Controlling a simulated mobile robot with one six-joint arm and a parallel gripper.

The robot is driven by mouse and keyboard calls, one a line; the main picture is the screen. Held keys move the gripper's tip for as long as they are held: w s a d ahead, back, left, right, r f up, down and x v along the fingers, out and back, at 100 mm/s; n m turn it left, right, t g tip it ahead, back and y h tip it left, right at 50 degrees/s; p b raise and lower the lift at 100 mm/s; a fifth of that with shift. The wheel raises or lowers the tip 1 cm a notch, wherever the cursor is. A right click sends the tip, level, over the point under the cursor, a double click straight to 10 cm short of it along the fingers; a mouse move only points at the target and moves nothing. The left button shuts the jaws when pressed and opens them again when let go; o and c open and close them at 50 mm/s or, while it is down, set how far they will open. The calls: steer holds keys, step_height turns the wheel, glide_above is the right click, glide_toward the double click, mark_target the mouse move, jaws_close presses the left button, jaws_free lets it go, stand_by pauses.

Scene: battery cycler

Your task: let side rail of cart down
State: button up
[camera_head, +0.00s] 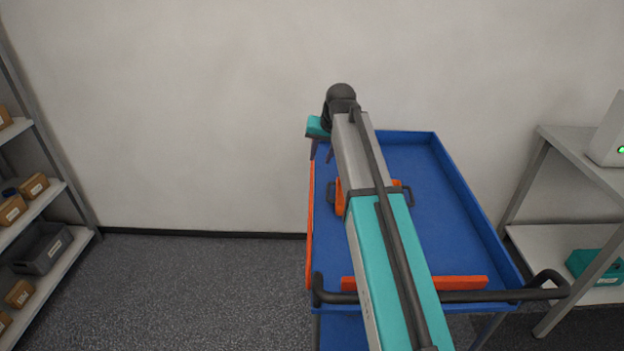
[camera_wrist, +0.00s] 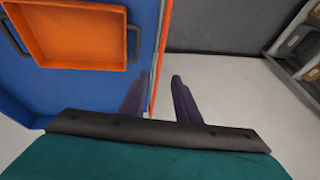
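The blue cart (camera_head: 447,205) stands against the wall. Its orange side rail (camera_head: 311,225) runs along the left edge and looks raised, seen nearly edge-on. In the wrist view the rail (camera_wrist: 161,60) shows as a thin orange strip. My gripper (camera_head: 320,151) is at the far left corner of the cart, pointing down. In the wrist view my gripper (camera_wrist: 159,100) is open, one finger on each side of the rail's line. A gap shows on the outer side; contact with the rail cannot be told.
An orange tray (camera_wrist: 75,35) with dark handles lies on the cart, mostly hidden by my arm in the head view. An orange front rail (camera_head: 462,282) and dark push handle (camera_head: 500,295) are at the near end. Shelves (camera_head: 62,215) stand left, a bench (camera_head: 570,145) right.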

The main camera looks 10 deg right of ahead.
mark_target(312, 181)
steer(key=shift+w+f, duration=0.1)
steer(key=shift+f, duration=0.05)
steer(key=shift+p+x, duration=1.15)
steer(key=shift+x, duration=5.55)
jaws_close()
